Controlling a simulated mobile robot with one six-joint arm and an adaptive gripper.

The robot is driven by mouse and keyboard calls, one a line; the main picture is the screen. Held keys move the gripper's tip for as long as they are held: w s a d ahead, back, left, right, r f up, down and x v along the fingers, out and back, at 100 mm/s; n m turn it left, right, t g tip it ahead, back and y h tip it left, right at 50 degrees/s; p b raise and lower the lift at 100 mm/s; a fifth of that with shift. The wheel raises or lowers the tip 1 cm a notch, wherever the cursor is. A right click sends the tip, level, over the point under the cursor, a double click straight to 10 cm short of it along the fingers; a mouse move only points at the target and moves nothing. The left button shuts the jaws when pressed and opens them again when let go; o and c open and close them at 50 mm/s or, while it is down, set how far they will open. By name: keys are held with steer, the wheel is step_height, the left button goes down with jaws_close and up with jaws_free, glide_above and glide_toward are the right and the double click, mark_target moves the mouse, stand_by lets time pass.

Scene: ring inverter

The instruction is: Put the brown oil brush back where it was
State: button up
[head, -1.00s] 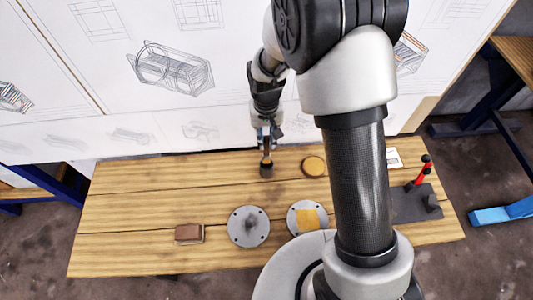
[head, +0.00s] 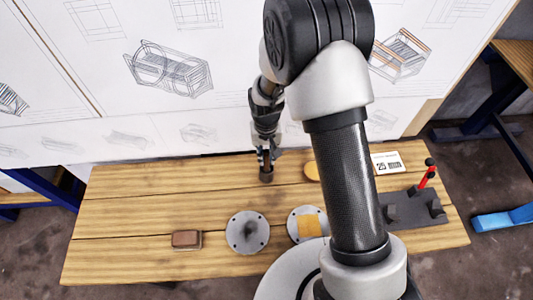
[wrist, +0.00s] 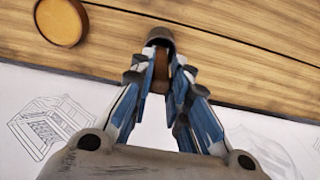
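The oil brush has a brown handle and a dark round end. In the head view its dark end (head: 266,176) is near the back edge of the wooden table. In the wrist view the brown handle (wrist: 162,70) shows between the fingers. My gripper (head: 267,160) is shut on the handle, as the wrist view (wrist: 165,85) shows from close up. The dark end points down to the tabletop; I cannot tell whether it touches. The fingers hide part of the handle.
A round amber disc (wrist: 62,20) lies near the brush. A dark board (head: 412,208) with a red-handled part (head: 427,176) and a card (head: 388,162) are right. The left tabletop is clear.

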steer(key=o, duration=0.5)
steer(key=shift+c, duration=0.2)
steer(key=s+d+r+t+p, duration=0.1)
steer(key=s+d+r, duration=0.1)
steer(key=r, duration=0.7)
steer(key=s+d+r+p, duration=0.1)
steer(key=s+r, duration=0.2)
steer(key=r, duration=0.7)
steer(key=s+d+r+t+p, duration=0.1)
steer(key=s+d+r+p, duration=0.1)
steer(key=r, duration=0.7)
steer(key=s+d+r+t, duration=0.1)
steer(key=s+d+r, duration=0.1)
steer(key=s, duration=0.6)
steer(key=s+d+r+t, duration=0.1)
steer(key=s+d+r, duration=0.1)
steer(key=s+r, duration=0.3)
steer(key=shift+s+d+t, duration=0.3)
steer(key=shift+s+d, duration=0.05)
steer(key=shift+s, duration=1.2)
